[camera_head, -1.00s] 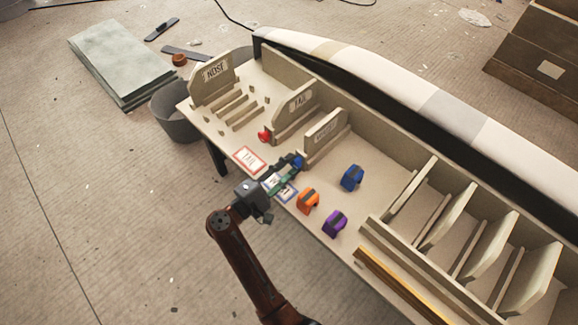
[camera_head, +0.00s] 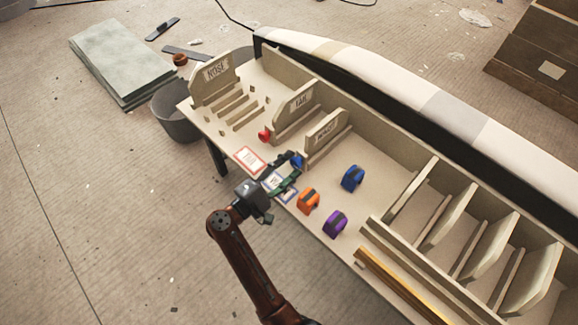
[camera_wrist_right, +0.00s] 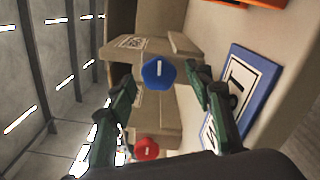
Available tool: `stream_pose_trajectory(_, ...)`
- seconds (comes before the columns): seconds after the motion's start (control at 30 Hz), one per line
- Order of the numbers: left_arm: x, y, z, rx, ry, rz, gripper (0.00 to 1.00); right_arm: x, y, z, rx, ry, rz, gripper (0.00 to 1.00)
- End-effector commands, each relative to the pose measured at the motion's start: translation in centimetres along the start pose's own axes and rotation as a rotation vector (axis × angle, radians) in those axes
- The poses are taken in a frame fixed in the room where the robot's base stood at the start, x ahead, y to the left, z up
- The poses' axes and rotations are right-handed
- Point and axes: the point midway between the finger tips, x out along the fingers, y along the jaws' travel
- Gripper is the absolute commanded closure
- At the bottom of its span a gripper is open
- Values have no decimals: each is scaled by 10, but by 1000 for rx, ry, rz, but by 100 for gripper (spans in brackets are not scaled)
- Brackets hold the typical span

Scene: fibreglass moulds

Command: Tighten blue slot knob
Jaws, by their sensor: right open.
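The blue knob (camera_head: 297,160) is on the end of the slot divider nearest my right gripper. In the right wrist view the blue knob (camera_wrist_right: 158,74) faces the camera, with a pale line mark on its face. My right gripper (camera_head: 288,168) is open, its green-dark fingers spread at the table's front edge. In the wrist view the right gripper's fingertips (camera_wrist_right: 160,84) stand on either side of the knob, with gaps visible between them and it. A red knob (camera_head: 264,135) is on the neighbouring slot; it also shows in the wrist view (camera_wrist_right: 146,148). My left gripper is not seen.
A blue-bordered card (camera_head: 289,195) lies partly under my right gripper, and a red-bordered card (camera_head: 250,159) lies to its left. Orange (camera_head: 308,201), purple (camera_head: 335,223) and blue (camera_head: 352,178) blocks stand to the right. A grey bin (camera_head: 176,112) stands beside the table.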

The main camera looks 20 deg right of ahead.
Motion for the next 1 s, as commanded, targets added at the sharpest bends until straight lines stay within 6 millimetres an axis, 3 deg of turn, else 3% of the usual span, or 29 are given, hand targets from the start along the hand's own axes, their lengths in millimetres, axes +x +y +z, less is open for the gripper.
stream_pose_trajectory(0.17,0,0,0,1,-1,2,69,-7,0,0,0,1,1,53)
stream_pose_trajectory(0.27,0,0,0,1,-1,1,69,-22,0,-1,-1,2,2,53)
stream_pose_trajectory(0.7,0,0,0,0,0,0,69,-106,0,-1,0,2,2,53)
stream_pose_trajectory(1.0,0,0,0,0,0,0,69,-121,0,-1,0,0,1,53)
